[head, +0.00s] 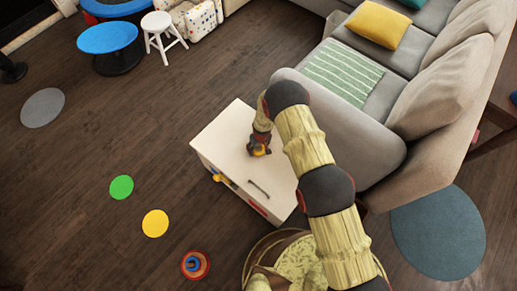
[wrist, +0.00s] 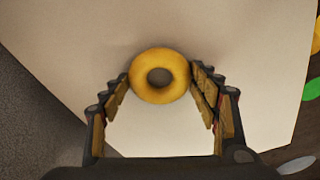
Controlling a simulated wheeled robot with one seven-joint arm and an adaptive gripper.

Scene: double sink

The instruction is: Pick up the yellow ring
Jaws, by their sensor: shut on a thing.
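The yellow ring (wrist: 146,85) is between my gripper's fingertips (wrist: 160,88) in the wrist view. Its round hole faces the camera. Both fingers touch its sides, so my gripper is shut on it. The ring is over the pale top of a white cabinet (wrist: 150,135). In the head view my gripper (head: 259,150) is low at the top of this cabinet (head: 225,135), with a bit of yellow showing at its tips. I cannot tell whether the ring still touches the cabinet top.
A grey sofa (head: 440,165) stands close on the right. A stacking toy (head: 195,264) and flat green (head: 121,187) and yellow (head: 155,223) discs lie on the open wooden floor at left.

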